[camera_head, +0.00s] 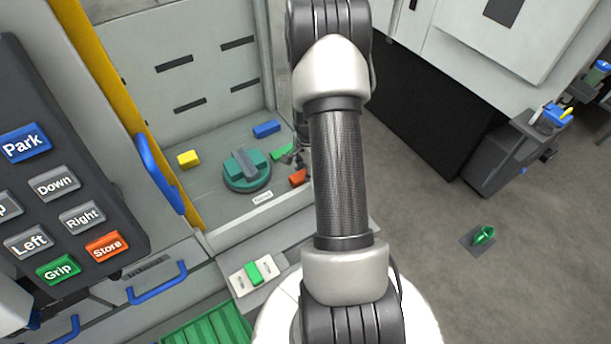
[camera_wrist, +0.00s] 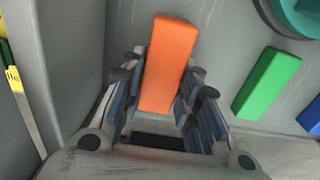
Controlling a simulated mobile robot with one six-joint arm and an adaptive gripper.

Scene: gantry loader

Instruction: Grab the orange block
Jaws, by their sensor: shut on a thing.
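The orange block (camera_head: 298,177) lies at the right side of the loader's grey floor, partly hidden by my arm in the head view. In the wrist view the orange block (camera_wrist: 168,62) sits lengthwise between the two fingers of my gripper (camera_wrist: 160,100). My gripper is shut on it, with the block's far end sticking out past the fingertips. In the head view my gripper (camera_head: 293,157) shows only in small part beside my arm. I cannot tell whether the block touches the floor.
A green block (camera_head: 281,152), a blue block (camera_head: 266,129) and a yellow block (camera_head: 189,158) lie around a teal round fixture (camera_head: 247,184). The green block (camera_wrist: 267,82) is close right of my gripper in the wrist view. A button panel (camera_head: 65,190) stands at left.

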